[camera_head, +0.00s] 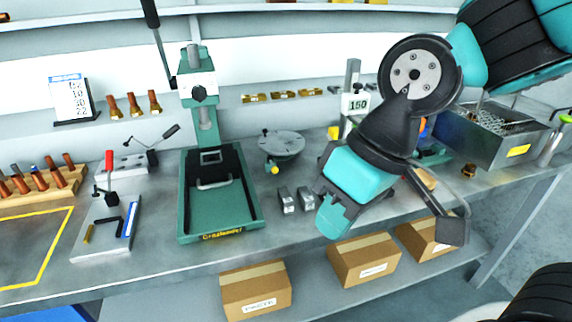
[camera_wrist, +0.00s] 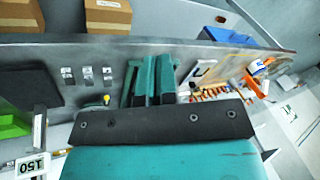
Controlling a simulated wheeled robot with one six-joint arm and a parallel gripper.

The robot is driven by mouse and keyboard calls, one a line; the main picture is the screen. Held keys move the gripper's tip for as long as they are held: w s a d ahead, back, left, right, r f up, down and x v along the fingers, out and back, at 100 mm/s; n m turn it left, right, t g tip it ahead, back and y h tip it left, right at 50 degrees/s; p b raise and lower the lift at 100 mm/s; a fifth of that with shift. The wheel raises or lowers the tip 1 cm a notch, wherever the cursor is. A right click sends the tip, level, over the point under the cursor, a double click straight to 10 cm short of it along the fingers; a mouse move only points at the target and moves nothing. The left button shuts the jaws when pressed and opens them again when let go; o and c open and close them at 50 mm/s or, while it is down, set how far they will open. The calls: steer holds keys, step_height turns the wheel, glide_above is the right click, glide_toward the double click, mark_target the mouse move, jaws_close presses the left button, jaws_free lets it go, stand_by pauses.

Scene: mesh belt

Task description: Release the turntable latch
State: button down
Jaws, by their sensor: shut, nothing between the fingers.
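The turntable (camera_head: 282,143) is a round grey disc on the bench, right of the green press. A yellow knob (camera_head: 274,170) sticks out at its front; a yellow knob (camera_wrist: 106,99) also shows in the wrist view. A small dark upright piece stands at the disc's left rim, too small to identify as the latch. My gripper (camera_head: 331,217) is shut and empty above the bench's front edge, right of and nearer than the turntable, apart from it. In the wrist view my teal and black gripper body covers the bottom middle and hides most of the turntable.
The green press (camera_head: 219,222) stands left of the turntable. Small grey metal blocks (camera_head: 287,200) lie between the knob and my gripper. A stand marked 150 (camera_head: 356,103) rises behind my arm. A metal bin (camera_head: 500,140) is at right. Cardboard boxes (camera_head: 256,289) sit below the bench.

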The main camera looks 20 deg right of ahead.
mark_target(273, 165)
steer(key=w+d+f+m+t+p, duration=0.2)
steer(key=w+d+m, duration=0.1)
steer(key=w, duration=0.6)
steer(key=w+d+f+m+t+h+p, duration=0.1)
steer(key=w+d+f+m+t+p, duration=0.1)
steer(key=w, duration=0.7)
steer(key=w+d+f+m+t+h+p, duration=0.1)
steer(key=w+d+f+m+t+p, duration=0.1)
steer(key=w+m, duration=0.4)
steer(key=w+d+f+p, duration=0.1)
steer(key=w+d, duration=0.1)
steer(key=shift+w+f+m, duration=0.15)
steer(key=shift+w+m, duration=0.15)
steer(key=shift+w, duration=0.1)
steer(key=shift+f+p, duration=0.1)
steer(key=shift+p, duration=0.25)
steer(key=p+x, duration=0.3)
steer(key=x, duration=0.7)
steer(key=shift+d, duration=0.15)
steer(key=shift+w+a+p, duration=0.3)
steer(key=shift+a+p, duration=0.05)
steer(key=shift+a, duration=0.25)
steer(key=shift+w+a+p, duration=0.3)
steer(key=shift+w+a, duration=0.05)
steer(key=shift+a, duration=0.2)
steer(key=shift+w+a+f, duration=0.3)
steer(key=shift+w+a, duration=0.1)
steer(key=shift+a, duration=0.05)
